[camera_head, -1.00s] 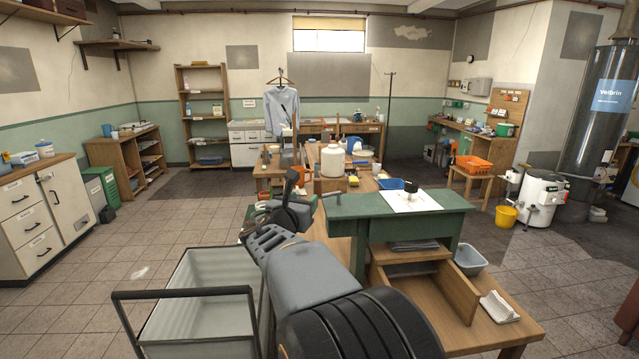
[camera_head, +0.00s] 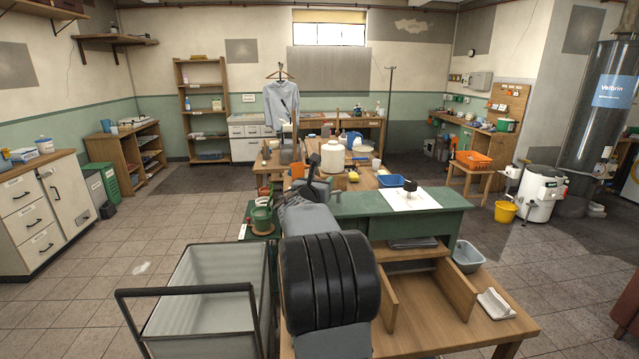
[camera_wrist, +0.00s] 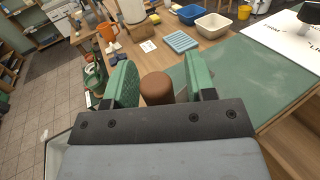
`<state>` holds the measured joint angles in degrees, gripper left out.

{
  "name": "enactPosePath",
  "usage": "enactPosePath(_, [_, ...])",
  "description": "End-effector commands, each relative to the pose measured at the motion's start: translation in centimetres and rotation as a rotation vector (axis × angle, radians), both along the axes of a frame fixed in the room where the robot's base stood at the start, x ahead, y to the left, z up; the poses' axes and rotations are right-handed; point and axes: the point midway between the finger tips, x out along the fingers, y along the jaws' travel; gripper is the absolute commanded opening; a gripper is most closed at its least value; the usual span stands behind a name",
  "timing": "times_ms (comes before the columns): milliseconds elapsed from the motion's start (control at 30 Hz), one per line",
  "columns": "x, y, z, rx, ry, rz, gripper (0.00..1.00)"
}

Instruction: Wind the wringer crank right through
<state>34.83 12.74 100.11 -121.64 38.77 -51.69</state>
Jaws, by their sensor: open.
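In the wrist view my gripper (camera_wrist: 158,78) is open, its two green-padded fingers spread apart. A brown, upright round grip (camera_wrist: 156,90), likely the crank's handle, shows between the fingers, with a gap at least on its right side; I cannot tell whether the left finger touches it. The crank's arm and the wringer rollers are not clear in either view. In the head view my own arm hides the fingertips and the grip, beside the left end of the green-topped bench (camera_head: 400,212).
A white sheet (camera_head: 410,198) with a dark object lies on the bench. A grey-white tub with a dark rail (camera_head: 215,290) stands at front left. Green items (camera_head: 262,215) sit left of my arm. A blue tray (camera_head: 388,181) and white jug (camera_head: 332,157) stand behind.

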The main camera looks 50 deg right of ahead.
Motion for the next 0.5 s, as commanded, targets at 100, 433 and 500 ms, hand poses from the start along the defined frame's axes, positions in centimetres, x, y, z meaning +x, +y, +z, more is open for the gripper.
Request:
enactPosePath(100, [0.01, -0.02, 0.01, 0.0, 0.0, 0.0, 0.51])
enactPosePath(433, [0.0, 0.01, 0.02, 0.0, 0.0, 0.0, 0.29])
enactPosePath(500, [0.0, 0.01, 0.02, 0.0, 0.0, 0.0, 0.22])
